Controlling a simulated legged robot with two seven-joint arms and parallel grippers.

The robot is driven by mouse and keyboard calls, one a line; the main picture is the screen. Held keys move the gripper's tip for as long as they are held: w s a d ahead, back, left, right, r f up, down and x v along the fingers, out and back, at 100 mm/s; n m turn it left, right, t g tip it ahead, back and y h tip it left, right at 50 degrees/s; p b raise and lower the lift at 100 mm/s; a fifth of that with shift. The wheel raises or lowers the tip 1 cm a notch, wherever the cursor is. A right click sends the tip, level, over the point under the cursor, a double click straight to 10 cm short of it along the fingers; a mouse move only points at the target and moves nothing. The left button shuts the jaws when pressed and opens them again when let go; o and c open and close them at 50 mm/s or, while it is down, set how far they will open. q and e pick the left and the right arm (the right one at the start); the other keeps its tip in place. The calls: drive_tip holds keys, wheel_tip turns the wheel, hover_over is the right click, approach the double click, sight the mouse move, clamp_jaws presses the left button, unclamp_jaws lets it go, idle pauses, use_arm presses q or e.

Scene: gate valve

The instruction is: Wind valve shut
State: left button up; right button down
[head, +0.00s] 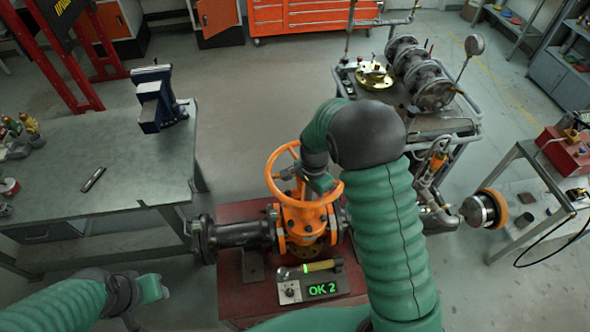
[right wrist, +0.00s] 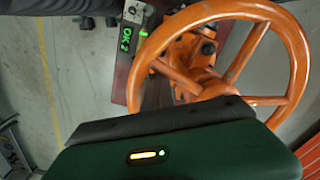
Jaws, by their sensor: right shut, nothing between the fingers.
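The orange handwheel (head: 271,166) stands on top of the orange gate valve body (head: 303,222), in the middle of the head view. In the right wrist view the handwheel (right wrist: 297,62) fills the upper right, with its spokes and hub visible. My right gripper (head: 318,184) is at the wheel, over its right side, shut with nothing between its fingers. Its fingertips are partly hidden, so I cannot tell whether they touch the rim or a spoke. My left gripper (head: 152,289) is low at the left, away from the valve; its fingers are unclear.
A box with a green "OK 2" display (head: 323,289) sits before the valve on the red base (head: 230,293). A dark pipe (head: 238,236) runs left. A workbench (head: 110,165) with a vise (head: 155,98) stands left, a loaded cart (head: 425,125) behind right, another table (head: 535,210) right.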

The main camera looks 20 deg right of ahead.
drive_tip(key=shift+w+a, duration=0.2)
drive_tip(key=shift+a, duration=0.35)
drive_tip(key=shift+w+a, duration=0.15)
drive_tip(key=shift+a, duration=0.4)
drive_tip(key=shift+w+a, duration=0.2)
drive_tip(key=shift+r+p, duration=0.15)
drive_tip(key=shift+p, duration=0.25)
wheel_tip(320, 180, up, 7)
drive_tip(key=p, duration=0.5)
drive_tip(key=shift+a, duration=0.1)
drive_tip(key=shift+w, duration=0.1)
drive_tip(key=shift+f, duration=0.2)
